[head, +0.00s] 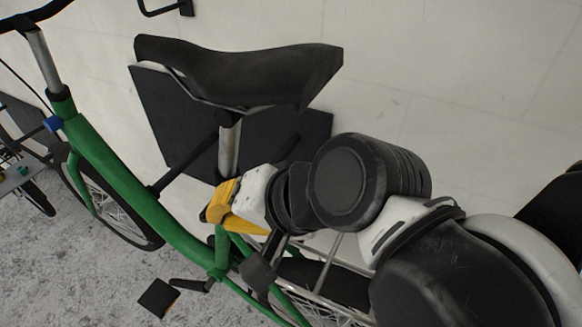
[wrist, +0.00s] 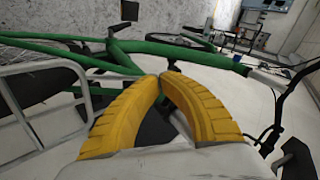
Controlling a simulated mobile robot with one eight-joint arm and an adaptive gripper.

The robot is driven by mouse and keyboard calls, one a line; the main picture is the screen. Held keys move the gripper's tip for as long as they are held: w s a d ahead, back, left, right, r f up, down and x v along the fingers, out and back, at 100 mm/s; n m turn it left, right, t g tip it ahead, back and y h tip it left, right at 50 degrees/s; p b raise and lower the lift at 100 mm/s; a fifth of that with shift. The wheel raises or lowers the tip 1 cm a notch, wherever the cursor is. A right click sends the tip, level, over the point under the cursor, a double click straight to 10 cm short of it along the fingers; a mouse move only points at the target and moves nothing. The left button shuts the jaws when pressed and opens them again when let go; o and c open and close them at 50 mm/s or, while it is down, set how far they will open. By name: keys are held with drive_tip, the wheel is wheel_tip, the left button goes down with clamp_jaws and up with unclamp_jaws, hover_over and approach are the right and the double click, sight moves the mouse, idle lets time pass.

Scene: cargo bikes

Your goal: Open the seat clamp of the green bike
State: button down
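The green bike (head: 150,205) stands side-on in the head view, with a black seat (head: 235,75) on a silver seat post (head: 228,150). Its green frame also crosses the wrist view (wrist: 150,49). My gripper (head: 212,212), with yellow fingers, is at the lower end of the seat post, near the top of the frame's seat tube. In the wrist view my gripper (wrist: 161,76) has its fingertips together beside the green frame, with no clear gap. The seat clamp is not clearly visible; my gripper covers that area in the head view. I see nothing plainly held between the tips.
A black panel (head: 165,120) stands behind the seat against the pale wall. A rear rack (wrist: 40,85) lies at the left in the wrist view, close to my gripper. A pedal (head: 158,297) sticks out below. Another bike part (head: 35,195) shows at the far left.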

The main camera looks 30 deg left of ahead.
drive_tip(key=shift+a, duration=0.25)
drive_tip(key=shift+w+a, duration=0.25)
drive_tip(key=shift+w, duration=0.5)
